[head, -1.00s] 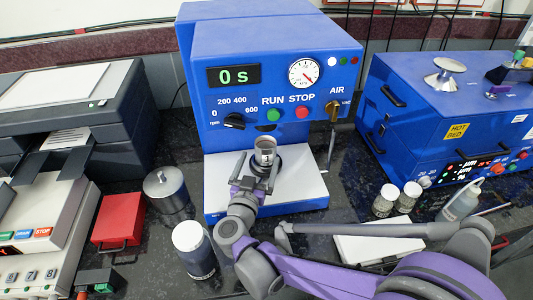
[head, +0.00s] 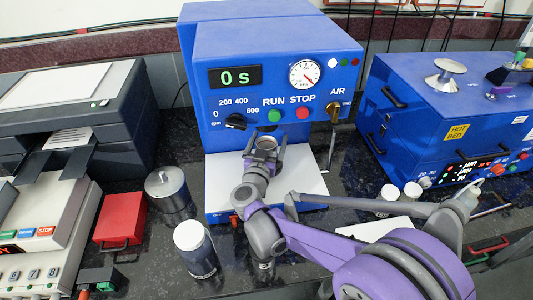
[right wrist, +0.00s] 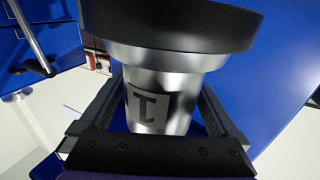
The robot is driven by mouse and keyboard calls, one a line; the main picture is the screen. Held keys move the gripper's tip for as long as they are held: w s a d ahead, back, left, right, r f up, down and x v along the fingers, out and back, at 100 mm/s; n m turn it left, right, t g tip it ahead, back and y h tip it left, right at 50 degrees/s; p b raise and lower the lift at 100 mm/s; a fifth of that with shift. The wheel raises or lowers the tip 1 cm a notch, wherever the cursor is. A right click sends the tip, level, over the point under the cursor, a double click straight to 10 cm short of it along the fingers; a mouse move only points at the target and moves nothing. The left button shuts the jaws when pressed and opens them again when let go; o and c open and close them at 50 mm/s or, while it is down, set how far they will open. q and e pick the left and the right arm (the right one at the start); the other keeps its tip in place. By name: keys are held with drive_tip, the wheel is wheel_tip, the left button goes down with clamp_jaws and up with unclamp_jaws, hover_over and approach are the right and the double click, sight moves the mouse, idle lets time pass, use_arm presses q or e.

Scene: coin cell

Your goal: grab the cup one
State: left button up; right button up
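Cup one (head: 266,142) is a small metallic cup at the blue machine's white platform (head: 306,182) in the head view. In the right wrist view the cup (right wrist: 160,85) bears a label that looks like an inverted 1, and a wide black disc adjoins its upper end in the picture. My right gripper (head: 265,153) has one finger on each side of the cup. The fingers lie very close to its sides, and whether they press on it I cannot tell. The gripper hides the lower part of the cup in the head view. My left gripper is not in view.
The blue machine (head: 330,65) rises behind the cup. A lidded metal pot (head: 166,188) and a white-capped jar (head: 194,248) stand on the dark bench to the left. A red box (head: 119,218) is further left. White-capped vials (head: 389,192) stand right, behind my arm.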

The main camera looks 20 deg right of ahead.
drive_tip(key=c, duration=1.4)
